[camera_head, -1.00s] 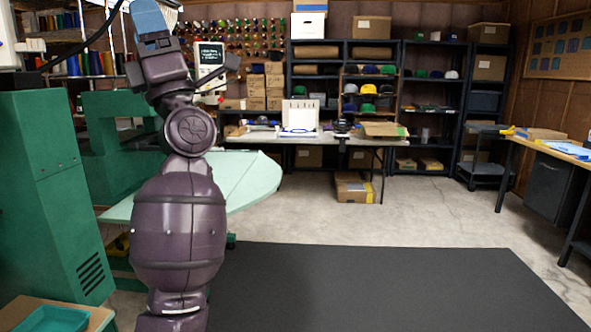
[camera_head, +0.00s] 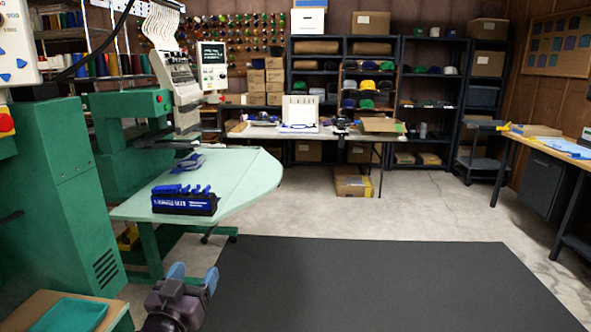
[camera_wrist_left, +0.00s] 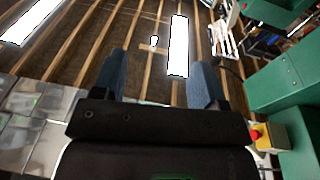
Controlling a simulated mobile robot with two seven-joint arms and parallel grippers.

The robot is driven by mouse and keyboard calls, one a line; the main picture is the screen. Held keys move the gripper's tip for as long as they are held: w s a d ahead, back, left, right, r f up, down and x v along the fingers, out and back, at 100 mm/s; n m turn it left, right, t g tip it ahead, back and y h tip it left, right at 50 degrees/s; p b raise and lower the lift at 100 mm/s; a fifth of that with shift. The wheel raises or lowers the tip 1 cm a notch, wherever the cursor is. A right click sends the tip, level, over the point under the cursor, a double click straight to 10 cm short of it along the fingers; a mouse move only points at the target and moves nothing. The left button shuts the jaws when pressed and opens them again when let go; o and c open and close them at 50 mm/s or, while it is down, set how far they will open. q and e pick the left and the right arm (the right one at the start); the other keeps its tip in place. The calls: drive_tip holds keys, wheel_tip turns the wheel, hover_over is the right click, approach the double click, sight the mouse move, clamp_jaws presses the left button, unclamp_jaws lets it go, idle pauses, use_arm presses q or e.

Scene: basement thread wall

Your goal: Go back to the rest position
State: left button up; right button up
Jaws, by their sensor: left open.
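My left gripper (camera_head: 192,274) is low in the head view, with its blue fingertips apart and nothing between them. It is over the near left edge of the dark mat, in front of the green machine's table and clear of it. In the left wrist view the two blue fingers (camera_wrist_left: 157,82) stand apart and empty, pointing toward the ceiling beams. My right gripper is in neither view.
The green embroidery machine (camera_head: 60,190) stands at the left. Its pale green table (camera_head: 240,180) holds a blue-black rack (camera_head: 184,201) of blue-handled tools. A box with a teal tray (camera_head: 72,316) is at the lower left. The dark mat (camera_head: 370,285) is clear.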

use_arm(q)
drive_tip(key=s+a+f+g+y+p, duration=0.1)
drive_tip(key=s+a+f+g, duration=0.1)
drive_tip(key=s+f, duration=0.6)
drive_tip(key=s+a+f+g+y+p, duration=0.1)
drive_tip(key=s+a+f+g, duration=0.2)
drive_tip(key=s+f, duration=0.5)
drive_tip(key=s+a+f+g+y+p, duration=0.1)
drive_tip(key=s+f, duration=0.7)
drive_tip(key=s, duration=0.8)
drive_tip(key=shift+s+a+g+p, duration=0.35)
drive_tip(key=shift+a+g, duration=0.4)
drive_tip(key=shift+g, duration=0.45)
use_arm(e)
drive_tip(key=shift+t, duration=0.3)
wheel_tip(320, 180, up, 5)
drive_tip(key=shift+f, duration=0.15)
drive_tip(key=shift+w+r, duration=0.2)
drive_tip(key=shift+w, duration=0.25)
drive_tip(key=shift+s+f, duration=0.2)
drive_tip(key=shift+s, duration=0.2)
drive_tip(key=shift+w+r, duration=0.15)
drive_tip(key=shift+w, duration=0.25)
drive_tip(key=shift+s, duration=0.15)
